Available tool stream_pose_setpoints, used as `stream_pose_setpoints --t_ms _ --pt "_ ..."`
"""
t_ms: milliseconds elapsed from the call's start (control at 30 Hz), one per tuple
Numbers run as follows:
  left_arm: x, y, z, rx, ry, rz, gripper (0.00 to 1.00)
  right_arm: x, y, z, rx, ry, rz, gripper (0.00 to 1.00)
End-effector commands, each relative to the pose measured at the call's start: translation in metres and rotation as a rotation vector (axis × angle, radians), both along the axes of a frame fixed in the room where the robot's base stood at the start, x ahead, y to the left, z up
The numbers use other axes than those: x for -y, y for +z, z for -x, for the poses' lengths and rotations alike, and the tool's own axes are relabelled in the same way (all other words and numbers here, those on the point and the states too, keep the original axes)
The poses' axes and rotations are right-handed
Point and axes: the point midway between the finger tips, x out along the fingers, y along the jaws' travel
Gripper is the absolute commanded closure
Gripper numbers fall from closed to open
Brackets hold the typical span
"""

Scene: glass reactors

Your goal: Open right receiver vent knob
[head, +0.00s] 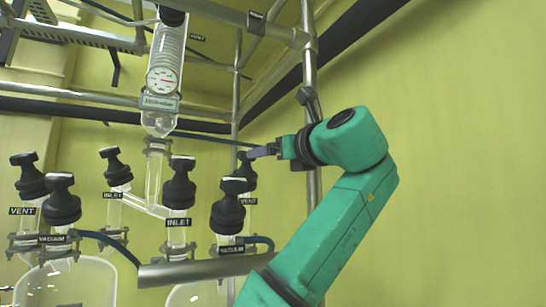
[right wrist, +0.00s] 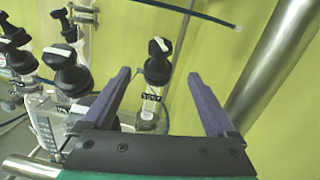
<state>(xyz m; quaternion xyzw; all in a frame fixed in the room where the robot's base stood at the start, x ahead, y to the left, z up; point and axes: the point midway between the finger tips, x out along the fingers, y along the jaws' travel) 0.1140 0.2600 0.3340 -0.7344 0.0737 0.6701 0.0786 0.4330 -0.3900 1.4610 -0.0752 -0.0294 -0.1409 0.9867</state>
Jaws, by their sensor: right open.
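The right receiver vent knob (head: 246,167) is black and stands above a VENT label (head: 248,201), partly hidden behind the right vacuum knob (head: 230,208). In the right wrist view the vent knob (right wrist: 158,66) has a white mark on its top and appears between my two purple fingertips. My right gripper (head: 258,153) is at the vent knob's upper right in the head view. It is open (right wrist: 159,74) with nothing held. I cannot tell how far the fingers are from the knob. My left gripper is not in view.
A black INLET knob (head: 179,183) stands left of the vacuum knob. More black knobs stand over the left vessel (head: 70,282). A vertical metal post (head: 310,80) rises close by my right arm, and a horizontal metal bar (head: 195,271) crosses below. A gauge (head: 162,80) hangs above.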

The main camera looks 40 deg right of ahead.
Motion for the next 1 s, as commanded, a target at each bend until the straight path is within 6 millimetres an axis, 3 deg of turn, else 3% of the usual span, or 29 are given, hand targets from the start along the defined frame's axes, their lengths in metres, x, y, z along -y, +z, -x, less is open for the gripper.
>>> stream_pose_setpoints --t_ms 67,167,300,433,500,633,767,1000 --pt "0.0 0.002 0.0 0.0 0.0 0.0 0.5 0.0 0.001 -0.001 -0.003 -0.002 -0.002 0.08" --pt "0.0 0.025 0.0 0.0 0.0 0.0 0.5 -0.003 0.009 -0.017 -0.049 -0.065 -0.059 0.08" --pt "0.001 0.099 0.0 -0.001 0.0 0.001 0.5 -0.015 0.022 -0.061 -0.115 -0.375 -0.254 0.08" --pt "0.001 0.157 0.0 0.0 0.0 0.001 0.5 -0.039 0.029 -0.081 0.023 -0.675 -0.364 0.08" --pt "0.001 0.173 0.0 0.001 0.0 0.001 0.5 -0.052 0.029 -0.083 0.126 -0.76 -0.386 0.08" --pt "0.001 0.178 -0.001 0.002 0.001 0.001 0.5 -0.064 0.023 -0.083 0.232 -0.812 -0.399 0.08" --pt "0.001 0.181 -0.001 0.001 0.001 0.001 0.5 -0.049 0.021 -0.089 0.239 -0.818 -0.403 0.08" --pt "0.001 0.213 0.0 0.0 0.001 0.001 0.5 0.007 0.025 -0.115 0.235 -0.82 -0.401 0.08"
